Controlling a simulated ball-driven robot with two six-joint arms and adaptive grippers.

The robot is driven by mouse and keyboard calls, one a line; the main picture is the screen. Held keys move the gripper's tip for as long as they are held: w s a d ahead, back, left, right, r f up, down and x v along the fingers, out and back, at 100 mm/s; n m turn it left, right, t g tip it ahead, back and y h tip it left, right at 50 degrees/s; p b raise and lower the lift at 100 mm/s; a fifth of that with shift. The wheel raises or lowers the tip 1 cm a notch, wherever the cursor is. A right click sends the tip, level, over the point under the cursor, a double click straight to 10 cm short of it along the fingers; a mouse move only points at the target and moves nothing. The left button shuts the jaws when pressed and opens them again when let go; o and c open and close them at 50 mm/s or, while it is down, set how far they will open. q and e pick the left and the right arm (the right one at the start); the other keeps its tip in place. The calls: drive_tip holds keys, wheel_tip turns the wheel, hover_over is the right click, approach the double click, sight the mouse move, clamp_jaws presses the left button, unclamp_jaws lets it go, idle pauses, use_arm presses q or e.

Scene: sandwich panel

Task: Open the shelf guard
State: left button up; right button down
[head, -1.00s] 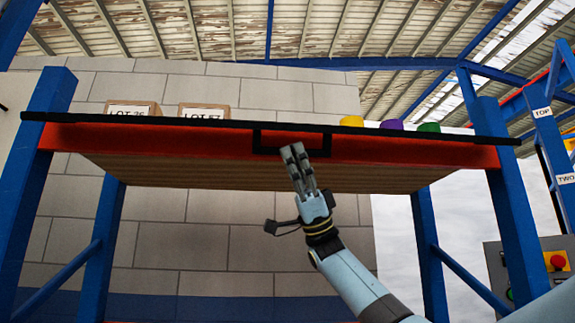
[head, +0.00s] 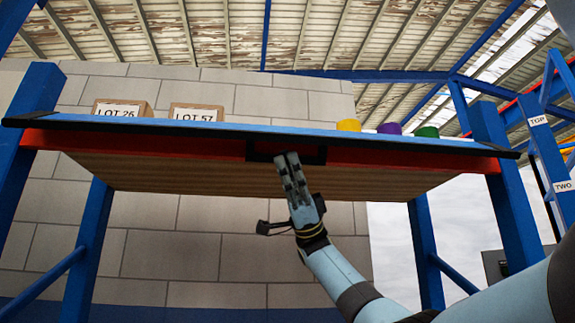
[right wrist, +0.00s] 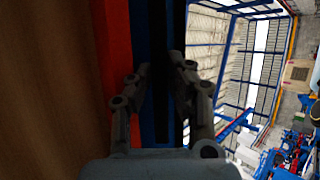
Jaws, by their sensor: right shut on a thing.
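The shelf guard (head: 255,128) runs along the front of the raised shelf as a long strip with a black lower edge and a blue face. Its black rectangular handle (head: 262,157) hangs at the middle, in front of the red beam. My right gripper (head: 289,160) reaches up from below and is shut on the handle. In the right wrist view, the fingers (right wrist: 162,72) close around a dark bar beside blue and red strips; that view is too dark to show the contact clearly. My left gripper is not in view.
Two boxes, LOT 26 (head: 122,107) and LOT 57 (head: 196,112), stand on the shelf at left. Yellow (head: 348,125), purple (head: 389,128) and green (head: 427,132) round items stand at right. Blue uprights (head: 33,120) flank the shelf; the space below is open.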

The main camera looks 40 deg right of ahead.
drive_tip(key=c, duration=1.3)
unclamp_jaws()
drive_tip(key=v, duration=0.7)
drive_tip(key=shift+d+f, duration=0.15)
drive_tip(key=shift+f, duration=0.1)
drive_tip(key=shift+w, duration=0.1)
